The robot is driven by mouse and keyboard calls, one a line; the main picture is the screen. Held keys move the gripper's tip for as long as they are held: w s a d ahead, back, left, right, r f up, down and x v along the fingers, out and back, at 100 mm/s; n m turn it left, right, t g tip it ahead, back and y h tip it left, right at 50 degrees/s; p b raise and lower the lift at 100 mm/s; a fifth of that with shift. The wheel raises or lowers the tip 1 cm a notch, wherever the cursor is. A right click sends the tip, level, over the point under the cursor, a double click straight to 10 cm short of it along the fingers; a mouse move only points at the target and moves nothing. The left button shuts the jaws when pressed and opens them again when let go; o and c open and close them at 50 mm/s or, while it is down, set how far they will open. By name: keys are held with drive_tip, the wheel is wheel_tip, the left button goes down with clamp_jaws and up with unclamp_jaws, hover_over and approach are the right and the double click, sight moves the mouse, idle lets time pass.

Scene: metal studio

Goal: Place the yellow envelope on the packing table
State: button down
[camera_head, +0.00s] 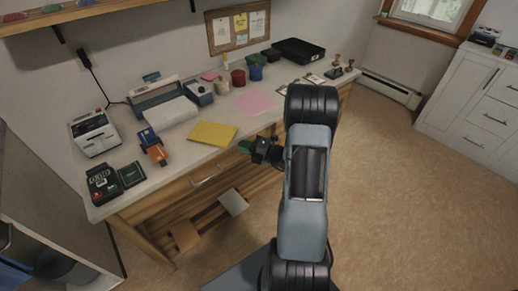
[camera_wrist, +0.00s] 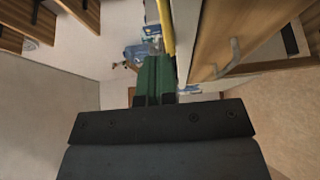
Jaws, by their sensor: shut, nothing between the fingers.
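The yellow envelope (camera_head: 212,133) lies flat on the white top of the packing table (camera_head: 178,160), close to its front edge. In the wrist view the envelope (camera_wrist: 166,28) shows as a thin yellow strip beside the table edge. My gripper (camera_head: 245,147) is just in front of the table's front edge, to the right of the envelope and apart from it. Its green fingers (camera_wrist: 154,76) are together in the wrist view, with nothing held between them. The dark wrist body hides the lower part of that view.
A pink sheet (camera_head: 254,102) lies behind and right of the envelope. A blue and orange tool (camera_head: 153,146) and a white device (camera_head: 94,133) stand to the left. A drawer handle (camera_head: 206,177) sticks out of the table front. The floor (camera_head: 400,190) at right is clear.

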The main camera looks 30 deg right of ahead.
sight(237, 138)
drive_tip(key=w, duration=0.4)
drive_tip(key=shift+w, duration=0.2)
drive_tip(key=shift+w+d, duration=0.15)
drive_tip(key=shift+w, duration=0.05)
drive_tip(key=shift+w+d+r+p, duration=0.15)
drive_tip(key=shift+w+p, duration=0.2)
drive_tip(key=shift+w, duration=0.7)
